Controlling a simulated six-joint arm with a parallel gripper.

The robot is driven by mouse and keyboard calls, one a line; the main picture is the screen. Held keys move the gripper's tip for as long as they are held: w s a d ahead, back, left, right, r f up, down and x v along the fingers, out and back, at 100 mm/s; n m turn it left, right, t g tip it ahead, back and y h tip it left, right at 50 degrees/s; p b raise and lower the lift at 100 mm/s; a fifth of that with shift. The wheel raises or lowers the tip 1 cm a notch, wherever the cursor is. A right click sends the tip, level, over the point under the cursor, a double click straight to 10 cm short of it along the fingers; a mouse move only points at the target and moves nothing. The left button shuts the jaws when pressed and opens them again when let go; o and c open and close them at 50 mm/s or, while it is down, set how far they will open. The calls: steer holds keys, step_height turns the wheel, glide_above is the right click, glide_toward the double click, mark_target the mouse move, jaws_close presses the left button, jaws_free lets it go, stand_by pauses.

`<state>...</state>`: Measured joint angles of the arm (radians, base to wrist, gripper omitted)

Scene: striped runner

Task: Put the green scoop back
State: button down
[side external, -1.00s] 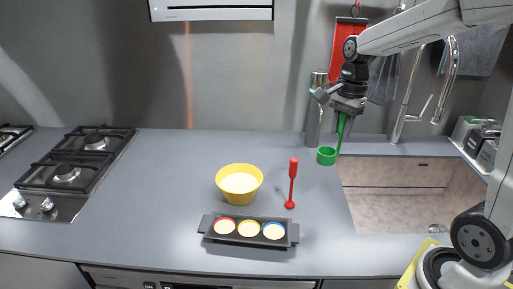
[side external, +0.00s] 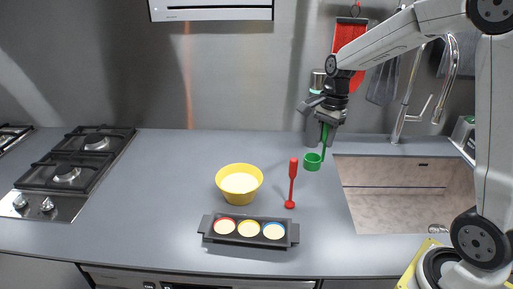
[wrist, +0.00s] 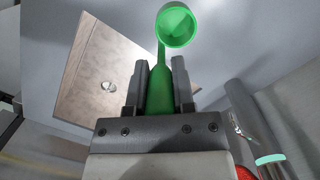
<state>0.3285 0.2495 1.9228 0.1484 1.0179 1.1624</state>
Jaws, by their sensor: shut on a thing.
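The green scoop (side external: 313,161) hangs from my gripper (side external: 329,117) in the side view, its cup low and its handle up between the fingers. The cup is near the back edge of the counter, left of the sink; I cannot tell whether it touches the counter. In the wrist view my gripper (wrist: 160,90) is shut on the green handle, and the scoop's round cup (wrist: 176,25) extends beyond the fingertips and looks empty.
A dark tray (side external: 210,237) holds three filled cups. A grey cylinder (side external: 312,125) stands behind my gripper. The sink (side external: 395,205) is right.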

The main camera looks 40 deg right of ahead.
steer(key=w+d+f, duration=0.2)
steer(key=w+f, duration=0.5)
steer(key=w, duration=0.1)
steer(key=shift+w+f, duration=0.15)
steer(key=shift+w, duration=0.25)
steer(key=shift+w+f, duration=0.2)
steer(key=shift+f, duration=1.65)
steer(key=shift+f, duration=0.15)
steer(key=shift+c, duration=2.3)
jaws_free()
